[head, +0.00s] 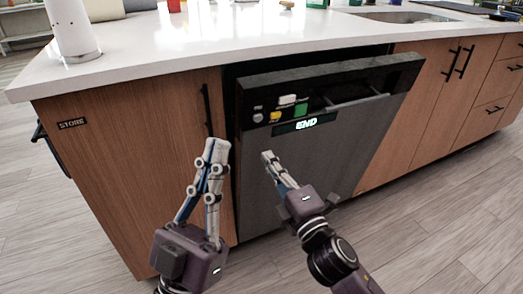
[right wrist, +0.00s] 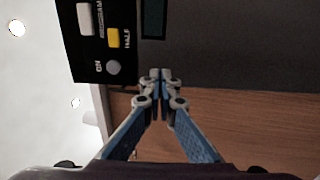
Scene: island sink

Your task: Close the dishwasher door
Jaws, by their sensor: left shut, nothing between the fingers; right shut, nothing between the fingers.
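The dishwasher door (head: 350,135) is a dark grey panel with a black top edge, in the middle of the head view. It stands nearly upright but tilted outward, with a dark gap behind its top edge. My left gripper (head: 216,150) is shut and empty, in front of the wooden cabinet just left of the door. My right gripper (head: 267,155) is shut and empty in front of the door's left part, below the control buttons; I cannot tell whether it touches. In the right wrist view, its closed fingertips (right wrist: 160,75) point toward the door (right wrist: 240,45) near its controls.
The white countertop (head: 170,50) overhangs above the door, with a sink (head: 405,17) at the back right. Wooden cabinets flank the dishwasher, with a black handle (head: 207,110) beside my left gripper. The wood floor (head: 440,220) at right is clear.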

